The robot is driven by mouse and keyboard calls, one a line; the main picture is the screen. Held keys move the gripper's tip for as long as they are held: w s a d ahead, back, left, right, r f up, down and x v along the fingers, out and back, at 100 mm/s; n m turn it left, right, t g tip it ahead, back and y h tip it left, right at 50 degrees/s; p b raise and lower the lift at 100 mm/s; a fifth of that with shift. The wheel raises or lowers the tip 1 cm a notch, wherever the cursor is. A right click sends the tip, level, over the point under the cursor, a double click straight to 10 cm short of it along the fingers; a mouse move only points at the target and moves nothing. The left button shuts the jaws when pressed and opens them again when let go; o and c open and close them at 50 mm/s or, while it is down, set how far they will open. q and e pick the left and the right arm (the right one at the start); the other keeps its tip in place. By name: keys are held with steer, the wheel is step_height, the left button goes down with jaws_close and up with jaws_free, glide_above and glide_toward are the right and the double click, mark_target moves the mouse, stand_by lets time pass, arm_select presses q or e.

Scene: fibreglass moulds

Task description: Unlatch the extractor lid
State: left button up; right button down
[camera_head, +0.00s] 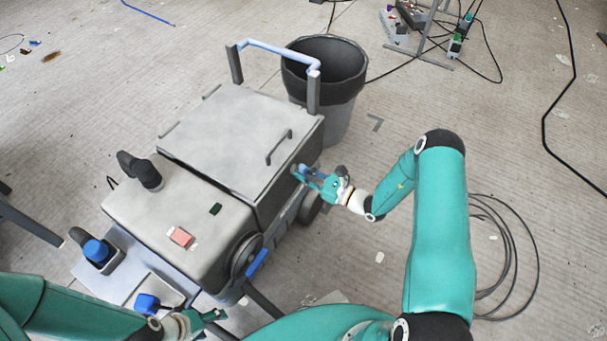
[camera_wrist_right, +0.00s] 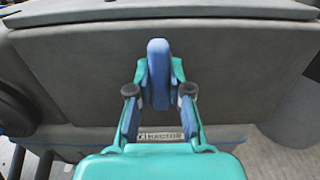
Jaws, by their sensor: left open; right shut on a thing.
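The extractor (camera_head: 150,215) is a grey boxy machine left of centre in the head view. Its flat lid (camera_head: 220,125) lies closed on top, with a dark bar handle (camera_head: 279,147). A blue latch (camera_wrist_right: 158,55) stands upright on the side face below the lid edge in the right wrist view. My right gripper (camera_wrist_right: 158,80) is shut on this latch, one finger on each side; in the head view it hides most of the latch. My left gripper (camera_head: 216,316) is open and empty at the bottom, by the machine's near end.
A dark bin (camera_head: 326,75) stands behind the extractor. A blue-topped push bar (camera_head: 275,50) rises at its far end. Loose cable coils (camera_head: 510,255) lie on the floor at right. A blue-capped item (camera_head: 95,250) and a blue object (camera_head: 147,303) are at lower left. Floor right of the machine is mostly clear.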

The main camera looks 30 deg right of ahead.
steer(key=shift+w+a, duration=0.15)
steer(key=shift+a, duration=0.05)
steer(key=c, duration=1.1)
jaws_free()
steer(key=shift+f, duration=0.1)
steer(key=shift+d, duration=0.1)
steer(key=shift+s+d, duration=0.15)
steer(key=shift+s, duration=0.15)
steer(key=v, duration=1.1)
steer(key=shift+s+d, duration=0.1)
